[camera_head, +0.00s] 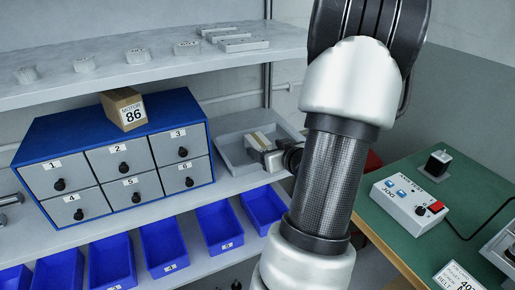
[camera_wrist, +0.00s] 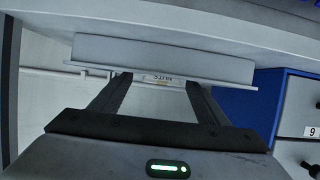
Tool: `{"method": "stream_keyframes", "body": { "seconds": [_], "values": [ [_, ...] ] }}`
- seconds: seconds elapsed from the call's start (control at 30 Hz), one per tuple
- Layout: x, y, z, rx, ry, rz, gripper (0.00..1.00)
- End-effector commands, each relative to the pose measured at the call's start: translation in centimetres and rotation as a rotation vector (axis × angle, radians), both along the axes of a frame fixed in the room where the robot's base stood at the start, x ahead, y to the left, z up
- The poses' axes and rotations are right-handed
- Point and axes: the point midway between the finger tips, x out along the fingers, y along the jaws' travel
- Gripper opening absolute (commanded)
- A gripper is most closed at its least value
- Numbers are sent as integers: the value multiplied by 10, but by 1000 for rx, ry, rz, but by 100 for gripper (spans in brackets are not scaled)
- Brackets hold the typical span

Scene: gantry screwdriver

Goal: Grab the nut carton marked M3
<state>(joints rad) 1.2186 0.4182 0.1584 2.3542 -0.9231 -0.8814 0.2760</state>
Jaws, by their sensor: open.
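A small light carton (camera_head: 258,142) lies in a grey open tray (camera_head: 232,158) on the middle shelf. Its marking is too small to read in the head view. In the wrist view, which looks upside down, a labelled carton edge (camera_wrist: 158,77) shows past the rim of the tray (camera_wrist: 165,52); the print is not clearly legible and the rest is hidden by the tray wall. My gripper (camera_head: 268,158) is at the tray's front right, close to the carton. In the wrist view my gripper (camera_wrist: 158,82) is open, its fingers apart on either side of the label, with nothing held.
A blue cabinet (camera_head: 118,148) with numbered drawers stands left of the tray, a "MOTOR 86" box (camera_head: 124,109) on top. Blue bins (camera_head: 162,243) line the shelf below. The upper shelf (camera_head: 110,75) hangs above. A green table (camera_head: 400,232) with a control box (camera_head: 405,202) stands right.

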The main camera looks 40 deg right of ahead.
Motion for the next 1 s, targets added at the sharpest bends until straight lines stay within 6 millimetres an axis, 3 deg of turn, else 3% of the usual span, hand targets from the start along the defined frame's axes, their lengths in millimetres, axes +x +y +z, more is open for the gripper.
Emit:
{"method": "stream_keyframes", "body": {
  "seconds": [0.4, 0.7, 1.0],
  "values": [
    [47, -11, -15, 1, 1, 1, 69],
    [50, -12, -15, 0, 1, 0, 67],
    [50, -12, -15, 0, 1, 0, 16]
  ]
}}
